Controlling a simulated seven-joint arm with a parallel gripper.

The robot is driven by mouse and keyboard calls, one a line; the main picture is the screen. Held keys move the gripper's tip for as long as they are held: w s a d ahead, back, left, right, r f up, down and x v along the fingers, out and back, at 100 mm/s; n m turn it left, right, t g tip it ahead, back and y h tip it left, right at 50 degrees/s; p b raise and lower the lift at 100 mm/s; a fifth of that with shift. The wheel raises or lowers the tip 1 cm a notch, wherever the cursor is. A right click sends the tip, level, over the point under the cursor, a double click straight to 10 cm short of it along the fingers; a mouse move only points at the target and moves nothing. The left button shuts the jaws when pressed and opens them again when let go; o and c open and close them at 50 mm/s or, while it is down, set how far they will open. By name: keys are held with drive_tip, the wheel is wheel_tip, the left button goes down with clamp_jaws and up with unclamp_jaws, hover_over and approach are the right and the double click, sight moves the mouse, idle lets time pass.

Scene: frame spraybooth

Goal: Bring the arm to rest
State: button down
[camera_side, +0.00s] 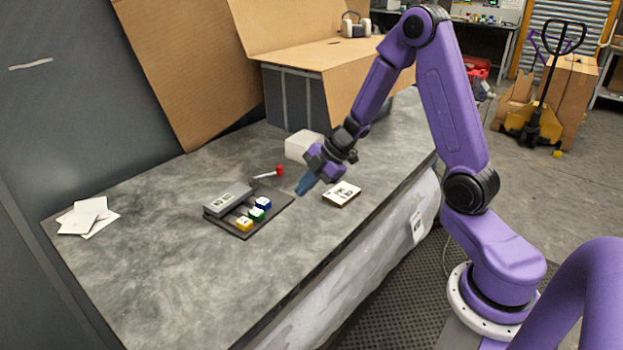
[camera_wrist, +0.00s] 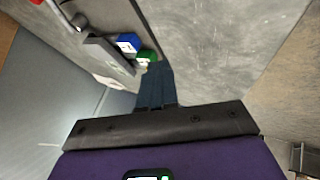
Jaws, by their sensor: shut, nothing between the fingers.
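My arm is purple with dark joints and reaches over the grey table from the right in the side view. My gripper (camera_side: 303,188) has blue fingers that are together and hold nothing. In the wrist view my gripper (camera_wrist: 156,72) points toward the tray, with the fingertips overlapping the view of the green block. The dark tray (camera_side: 243,233) carries a grey device (camera_side: 228,198), a blue block (camera_side: 263,203), a green block (camera_side: 256,214) and a yellow block (camera_side: 244,224).
A white box (camera_side: 303,146) stands behind my gripper. A red-headed tool (camera_side: 279,170) lies by the tray. The printed card (camera_side: 342,193) lies near the table's front edge. White sheets (camera_side: 88,216) lie at far left. A cardboard-topped dark box (camera_side: 290,98) stands behind. The front-left table is clear.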

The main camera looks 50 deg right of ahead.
drive_tip(key=s+a+r+m+t+h, duration=0.2)
drive_tip(key=s+a+r+m+h, duration=0.2)
drive_tip(key=s+a+r, duration=0.35)
drive_tip(key=s+a+r+m+g, duration=0.1)
drive_tip(key=s+a+g, duration=0.2)
drive_tip(key=s, duration=2)
drive_tip(key=g, duration=0.4)
drive_tip(key=shift+s+r+h, duration=0.3)
drive_tip(key=shift+r, duration=0.05)
drive_tip(key=shift+w+a, duration=0.1)
drive_tip(key=shift+w, duration=0.05)
